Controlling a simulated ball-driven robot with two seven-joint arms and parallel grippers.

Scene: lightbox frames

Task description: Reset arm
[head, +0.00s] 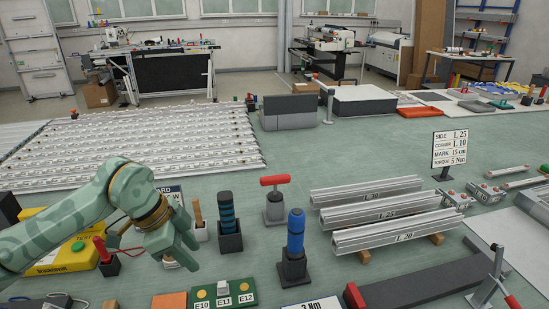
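My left arm comes in from the left edge, green with darker patches and tan bands at the wrist. Its gripper (184,254) hangs above the near part of the green work surface, in front of a small sign and a wooden-handled tool. The gap between its fingers is not clear at this angle, and I see nothing held in it. My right arm and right gripper are not in view.
Near the gripper are a yellow case (65,258), a dark ribbed driver (228,215), a blue-handled driver (295,230) and a red T-handle tool (274,205). Aluminium profiles (390,229) lie right of centre. Open green surface (330,155) lies behind them.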

